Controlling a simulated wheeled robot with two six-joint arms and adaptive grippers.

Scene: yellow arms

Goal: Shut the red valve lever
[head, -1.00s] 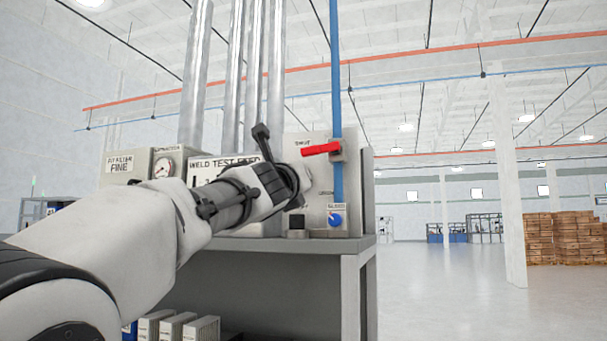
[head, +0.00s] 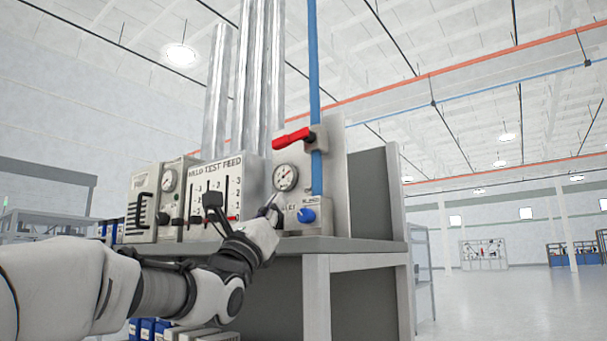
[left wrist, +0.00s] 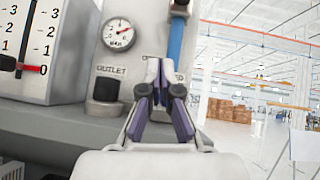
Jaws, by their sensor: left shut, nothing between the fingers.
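The red valve lever (head: 291,138) sticks out to the left from its grey valve body (head: 319,138), crosswise to the upright blue pipe (head: 314,65). In the head view it tilts slightly with the picture. My left gripper (head: 271,203) is below and left of the lever, near the foot of the panel, apart from the lever. Its fingers (left wrist: 159,78) are shut and empty in the left wrist view, in front of the panel's lower part and the blue pipe (left wrist: 175,40). The lever cannot be made out in the left wrist view. My right gripper is not in view.
A round gauge (head: 286,177) sits on the panel below the lever, with a blue knob (head: 306,215) lower right. The weld test feed box (head: 215,195) stands to the left. The bench edge (head: 330,246) lies under the panel. Open floor lies to the right.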

